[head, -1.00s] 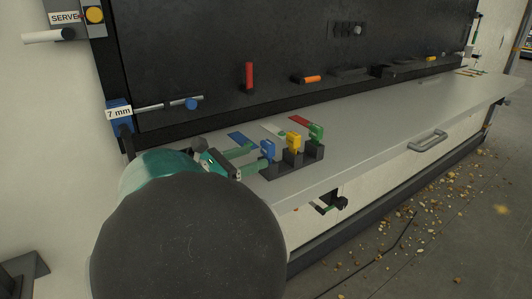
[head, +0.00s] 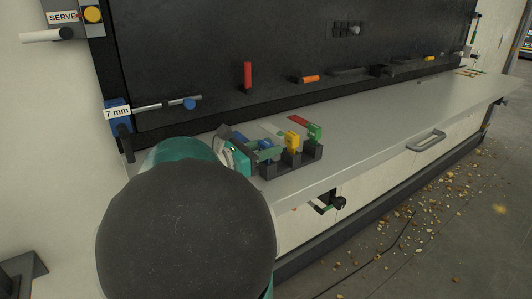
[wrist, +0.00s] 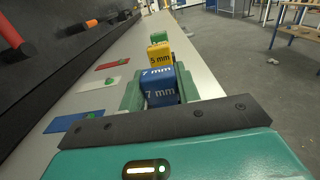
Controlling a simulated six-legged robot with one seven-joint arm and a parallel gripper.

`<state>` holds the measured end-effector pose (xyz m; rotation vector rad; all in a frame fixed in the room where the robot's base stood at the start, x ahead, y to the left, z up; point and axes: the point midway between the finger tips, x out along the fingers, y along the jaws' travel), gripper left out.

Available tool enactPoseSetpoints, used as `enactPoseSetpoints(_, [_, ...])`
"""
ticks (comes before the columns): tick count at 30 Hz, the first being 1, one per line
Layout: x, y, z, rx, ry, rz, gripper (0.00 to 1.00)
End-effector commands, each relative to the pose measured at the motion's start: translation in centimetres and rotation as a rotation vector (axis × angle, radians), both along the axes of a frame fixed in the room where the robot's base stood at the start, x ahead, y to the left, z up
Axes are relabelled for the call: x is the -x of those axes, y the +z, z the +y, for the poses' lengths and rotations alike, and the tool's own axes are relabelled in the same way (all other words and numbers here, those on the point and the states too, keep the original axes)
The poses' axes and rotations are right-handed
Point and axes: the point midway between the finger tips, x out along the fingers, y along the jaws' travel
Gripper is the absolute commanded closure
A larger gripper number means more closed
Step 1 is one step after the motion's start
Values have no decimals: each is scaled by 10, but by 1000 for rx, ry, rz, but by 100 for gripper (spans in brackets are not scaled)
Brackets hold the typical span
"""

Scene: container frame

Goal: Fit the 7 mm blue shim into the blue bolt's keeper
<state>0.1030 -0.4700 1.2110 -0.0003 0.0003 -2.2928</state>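The blue shim (wrist: 160,92), marked "7 mm", stands in the dark rack (head: 290,165) on the bench. In the head view it is partly hidden by my gripper (head: 262,150). In the wrist view the green fingers of my gripper (wrist: 161,88) lie on both sides of it. I cannot tell whether they press on it. The blue bolt (head: 188,104) is a grey rod with a blue knob on the dark panel. A blue block labelled "7 mm" (head: 117,112) stands at its left end; the keeper's opening is not clear.
A yellow shim (head: 293,141), marked "5 mm" in the wrist view, and a green shim (head: 314,133) stand in the same rack. A red handle (head: 248,76) stands out from the panel.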

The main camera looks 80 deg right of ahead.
Motion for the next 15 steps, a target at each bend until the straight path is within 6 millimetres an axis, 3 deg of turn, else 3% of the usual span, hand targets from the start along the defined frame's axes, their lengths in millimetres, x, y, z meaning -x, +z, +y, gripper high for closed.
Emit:
enactPoseSetpoints(10, [0, 2, 0, 1, 0, -1, 90])
enactPoseSetpoints(15, [-1, 24, 0, 5, 2, -4, 90])
